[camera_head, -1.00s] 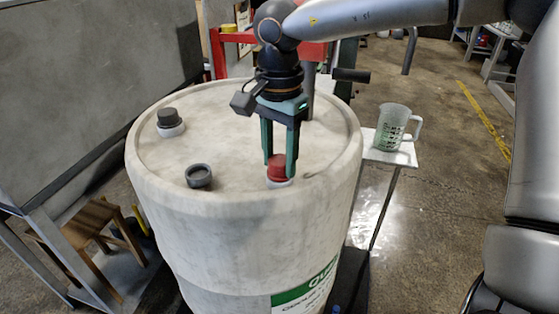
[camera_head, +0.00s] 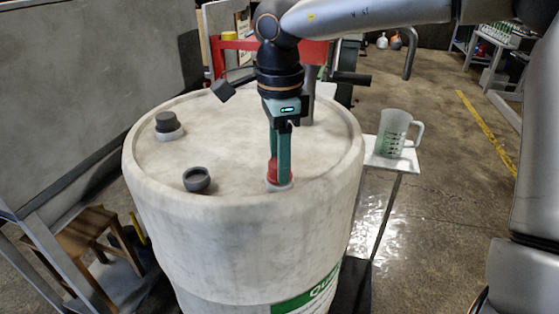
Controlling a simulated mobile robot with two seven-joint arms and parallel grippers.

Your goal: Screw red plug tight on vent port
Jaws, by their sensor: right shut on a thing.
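The red plug (camera_head: 271,174) sits on the pale vent port (camera_head: 279,187) near the front edge of the white drum's top (camera_head: 220,118). My right gripper (camera_head: 278,172) points straight down and is shut on the red plug. Its fingers line up nearly one behind the other in this view and partly hide the plug. The plug looks upright; I cannot tell how tight it is on the port. My left gripper is not in view.
A dark-capped port (camera_head: 168,124) and a loose-looking dark grey ring or cap (camera_head: 197,179) are on the drum top to the left. A measuring jug (camera_head: 394,133) stands on a small white stand (camera_head: 388,160) at right. A wooden stool (camera_head: 85,232) is at lower left.

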